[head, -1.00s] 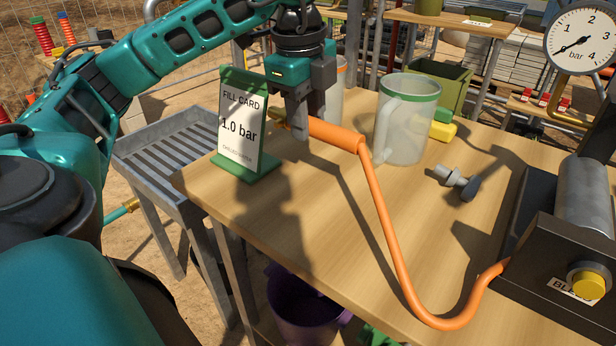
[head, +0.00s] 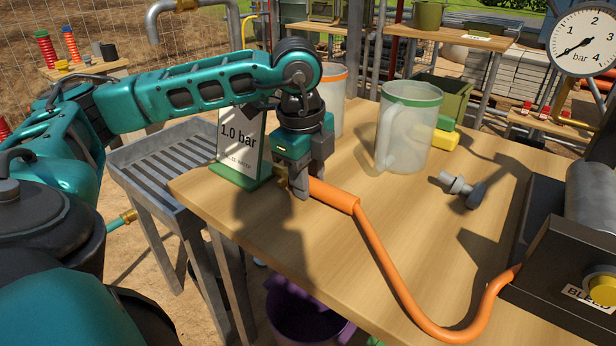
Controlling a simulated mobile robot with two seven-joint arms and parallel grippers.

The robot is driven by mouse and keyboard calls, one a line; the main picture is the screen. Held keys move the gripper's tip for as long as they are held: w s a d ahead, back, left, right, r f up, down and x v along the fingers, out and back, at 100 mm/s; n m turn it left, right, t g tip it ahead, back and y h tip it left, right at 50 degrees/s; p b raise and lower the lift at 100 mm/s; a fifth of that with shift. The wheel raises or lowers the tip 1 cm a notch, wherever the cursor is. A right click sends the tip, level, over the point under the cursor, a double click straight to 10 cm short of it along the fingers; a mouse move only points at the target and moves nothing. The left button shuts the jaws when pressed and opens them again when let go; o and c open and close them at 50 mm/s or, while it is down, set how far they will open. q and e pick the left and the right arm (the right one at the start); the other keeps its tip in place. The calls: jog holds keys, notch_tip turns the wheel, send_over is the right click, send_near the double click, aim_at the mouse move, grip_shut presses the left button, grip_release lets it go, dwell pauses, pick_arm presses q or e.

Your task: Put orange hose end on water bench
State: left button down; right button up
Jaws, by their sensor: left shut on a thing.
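The orange hose end (head: 335,196) is a thick sleeve with a brass tip at its left. My left gripper (head: 301,186) is shut on it, pointing down over the left part of the wooden bench (head: 290,250). I cannot tell whether the hose end touches the wood. The orange hose (head: 385,260) runs from it in a low loop to the dark pump box (head: 565,275) at the right. A grey slatted metal bench (head: 165,155) stands left of the wooden one. Which one is called the water bench is not marked. My right gripper is not in view.
A green-rimmed jug (head: 408,130), an orange-rimmed jug (head: 331,90), a yellow block (head: 445,139) and a grey fitting (head: 460,188) stand or lie behind. The bench's middle is clear.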

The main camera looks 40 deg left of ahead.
pick_arm(q)
jog(key=shift+f, duration=0.2)
jog(key=c, duration=0.8)
grip_release()
jog(key=shift+r, duration=0.15)
jog(key=shift+r, duration=0.35)
jog(key=r+p, duration=0.1)
jog(key=r, duration=0.2)
jog(key=s+r+p, duration=0.1)
jog(key=r, duration=0.3)
jog(key=r+p, duration=0.1)
jog(key=r, duration=0.3)
jog(key=shift+s+d+r, duration=0.1)
jog(key=shift+s+r, duration=0.1)
jog(key=shift+s, duration=0.1)
